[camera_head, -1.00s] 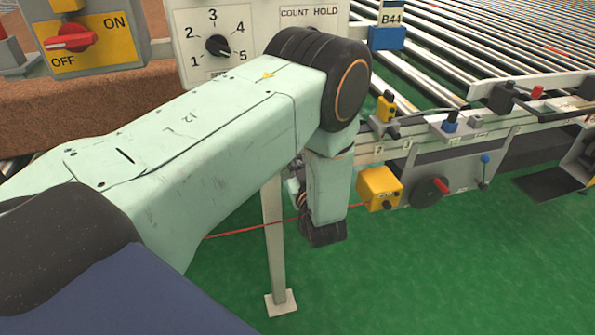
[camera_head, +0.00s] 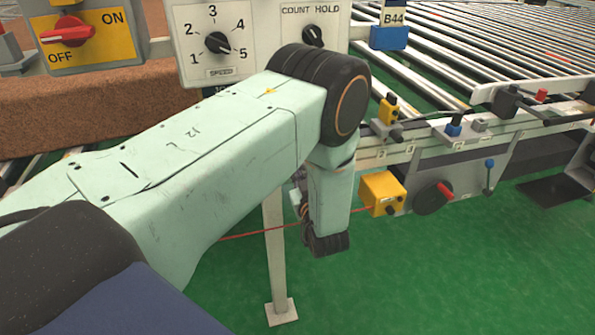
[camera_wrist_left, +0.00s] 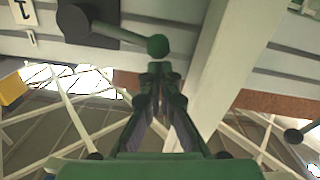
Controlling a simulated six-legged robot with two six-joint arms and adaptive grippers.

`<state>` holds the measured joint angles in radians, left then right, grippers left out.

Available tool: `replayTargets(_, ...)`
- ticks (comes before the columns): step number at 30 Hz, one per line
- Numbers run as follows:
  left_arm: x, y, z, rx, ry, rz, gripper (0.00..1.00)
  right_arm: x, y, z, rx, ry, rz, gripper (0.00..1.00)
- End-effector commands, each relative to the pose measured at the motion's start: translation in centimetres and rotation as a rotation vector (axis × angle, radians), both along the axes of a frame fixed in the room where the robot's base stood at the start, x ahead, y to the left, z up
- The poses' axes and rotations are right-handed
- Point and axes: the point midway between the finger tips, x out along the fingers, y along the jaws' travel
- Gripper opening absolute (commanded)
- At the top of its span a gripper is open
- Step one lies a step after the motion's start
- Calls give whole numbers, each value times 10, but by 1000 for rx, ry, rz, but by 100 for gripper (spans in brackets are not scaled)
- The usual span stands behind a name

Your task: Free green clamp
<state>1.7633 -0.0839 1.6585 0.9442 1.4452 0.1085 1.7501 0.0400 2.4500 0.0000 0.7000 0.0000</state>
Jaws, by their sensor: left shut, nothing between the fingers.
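In the left wrist view, a lever with a round green knob (camera_wrist_left: 158,46) sticks out from a dark block (camera_wrist_left: 88,24) under a pale frame; it looks like the green clamp. My left gripper (camera_wrist_left: 160,72) is shut and empty, its fingertips just below the knob in the picture. I cannot tell whether they touch it. In the head view my left arm comes in from the left and bends down beside the conveyor; its fingers and the green clamp are hidden there. My right gripper is in neither view.
A control panel (camera_head: 262,30) with speed and count-hold knobs stands behind my arm. A roller conveyor (camera_head: 470,60) fills the back right. A yellow box (camera_head: 382,193) with a red cord and a red-handled dial (camera_head: 432,197) are on its side. A pale post (camera_head: 276,270) stands on the green floor.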

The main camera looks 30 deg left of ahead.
Motion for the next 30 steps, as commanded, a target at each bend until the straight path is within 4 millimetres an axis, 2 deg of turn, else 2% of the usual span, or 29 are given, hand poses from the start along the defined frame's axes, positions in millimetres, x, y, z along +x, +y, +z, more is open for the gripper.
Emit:
replayTargets(17, -5, 4, -17, -106, -123, 0, 0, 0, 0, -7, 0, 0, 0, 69)
replayTargets(30, -6, 5, -58, -365, -427, -1, 0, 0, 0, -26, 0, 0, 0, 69)
